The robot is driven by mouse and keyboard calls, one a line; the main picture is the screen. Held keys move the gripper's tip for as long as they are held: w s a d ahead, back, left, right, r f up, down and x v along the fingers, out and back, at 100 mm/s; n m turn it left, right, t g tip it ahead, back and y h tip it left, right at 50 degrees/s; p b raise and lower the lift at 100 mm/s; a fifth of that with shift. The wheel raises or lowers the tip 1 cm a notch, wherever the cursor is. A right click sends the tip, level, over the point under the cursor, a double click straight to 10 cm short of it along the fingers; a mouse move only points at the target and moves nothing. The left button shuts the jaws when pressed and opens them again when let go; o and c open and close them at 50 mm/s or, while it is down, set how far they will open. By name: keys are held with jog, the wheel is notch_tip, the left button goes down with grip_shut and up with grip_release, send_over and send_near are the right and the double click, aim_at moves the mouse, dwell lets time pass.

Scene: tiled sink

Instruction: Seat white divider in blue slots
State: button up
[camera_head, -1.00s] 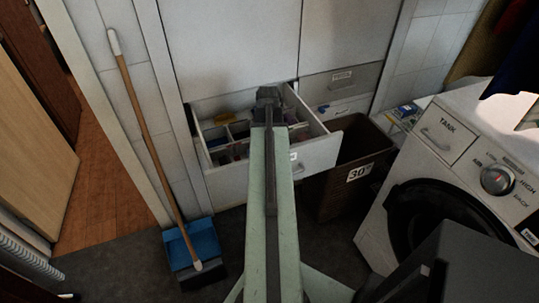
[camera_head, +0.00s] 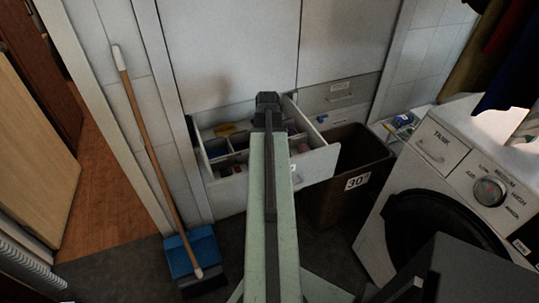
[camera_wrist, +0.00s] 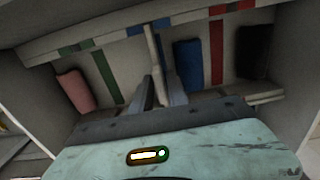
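The white divider (camera_wrist: 151,42) stands as a thin upright panel in the middle of the wrist view. Its near end lies between the two dark fingers of my gripper (camera_wrist: 158,90), which look closed on it. Blue marks (camera_wrist: 135,30) show on the drawer's far rim near the divider's far top end. I cannot tell whether its edges are inside the slots. In the head view my gripper (camera_head: 268,106) is over the open drawer (camera_head: 318,161), and my arm hides much of the drawer's middle.
A pink item (camera_wrist: 75,90) lies left of the divider, and a blue item (camera_wrist: 188,63) and a black item (camera_wrist: 252,58) lie right. Green and red strips mark other places. A brown bin (camera_head: 345,200) and washing machine (camera_head: 430,215) stand right; a broom (camera_head: 150,150) leans left.

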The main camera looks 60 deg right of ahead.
notch_tip(320, 180, up, 9)
jog(key=p, duration=0.7)
jog(key=shift+p, duration=0.3)
jog(key=shift+f, duration=0.1)
jog(key=w+a+n, duration=0.2)
jog(key=w+a, duration=0.7)
jog(key=a, duration=0.3)
jog(key=w+a+n, duration=0.2)
jog(key=w+a, duration=0.7)
jog(key=a, duration=0.2)
jog(key=w+a+n, duration=0.1)
jog(key=w+a, duration=0.1)
jog(key=a, duration=1.1)
jog(key=w+a+n, duration=0.1)
jog(key=a+n, duration=0.1)
jog(key=a, duration=1.1)
jog(key=shift+w, duration=0.4)
notch_tip(320, 180, up, 3)
jog(key=p, duration=0.2)
jog(key=shift+a+p, duration=0.1)
jog(key=shift+p, duration=0.25)
